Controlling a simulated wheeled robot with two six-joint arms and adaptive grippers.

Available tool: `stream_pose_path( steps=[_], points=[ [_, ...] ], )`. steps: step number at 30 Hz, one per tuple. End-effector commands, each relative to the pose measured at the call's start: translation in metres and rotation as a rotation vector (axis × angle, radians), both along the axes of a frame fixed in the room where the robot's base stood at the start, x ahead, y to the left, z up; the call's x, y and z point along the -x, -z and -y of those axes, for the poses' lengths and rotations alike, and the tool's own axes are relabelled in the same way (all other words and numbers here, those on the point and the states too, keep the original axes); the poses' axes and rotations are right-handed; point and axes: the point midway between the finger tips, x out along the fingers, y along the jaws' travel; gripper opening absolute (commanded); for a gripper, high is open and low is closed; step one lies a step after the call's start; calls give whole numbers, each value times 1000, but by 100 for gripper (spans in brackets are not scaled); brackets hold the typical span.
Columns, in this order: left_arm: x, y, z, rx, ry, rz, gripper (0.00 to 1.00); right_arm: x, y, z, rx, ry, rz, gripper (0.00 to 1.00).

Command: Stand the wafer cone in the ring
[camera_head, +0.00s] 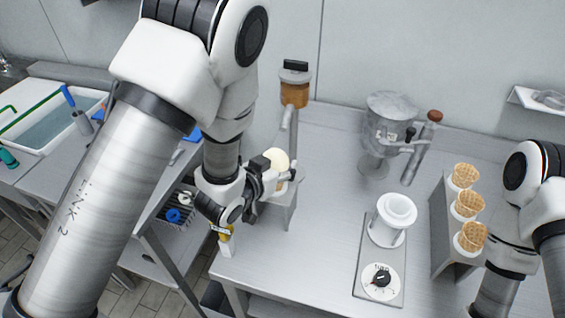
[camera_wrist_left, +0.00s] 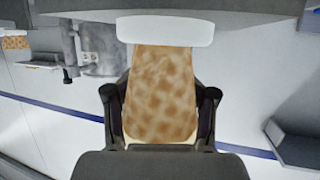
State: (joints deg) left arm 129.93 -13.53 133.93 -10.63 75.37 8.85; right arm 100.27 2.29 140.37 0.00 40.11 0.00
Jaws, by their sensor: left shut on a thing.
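My left gripper (camera_head: 279,173) is shut on a wafer cone (camera_wrist_left: 160,95), whose waffle surface fills the space between the fingers in the left wrist view. A white ring-like band (camera_wrist_left: 165,27) crosses the cone's narrower end in the wrist view. I cannot tell whether the cone sits inside it or only behind it. A small grey stand (camera_head: 285,213) is just below the gripper. Fingers and arm hide part of the cone. My right gripper is outside the view.
Several items stand on the steel table (camera_head: 330,180): a white cup-like holder (camera_head: 393,219) on a plate with a dial (camera_head: 381,279), a rack (camera_head: 440,228) with three waffle cones, a grey machine (camera_head: 388,125), and an amber jar (camera_head: 294,93). A water basin (camera_head: 50,125) is at left.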

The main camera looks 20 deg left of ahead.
Motion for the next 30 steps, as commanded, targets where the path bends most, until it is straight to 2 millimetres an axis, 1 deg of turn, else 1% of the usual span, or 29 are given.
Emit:
stream_pose_path(
  steps=[14,15,17,18,30],
  points=[
    [0,16,0,0,0,0,34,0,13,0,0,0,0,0],
    [0,15,0,0,0,0,55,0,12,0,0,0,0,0],
    [0,15,0,0,0,0,76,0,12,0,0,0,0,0],
    [0,15,0,0,0,0,85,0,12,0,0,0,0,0],
    [0,14,0,0,0,1,85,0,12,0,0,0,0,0]
  ],
)
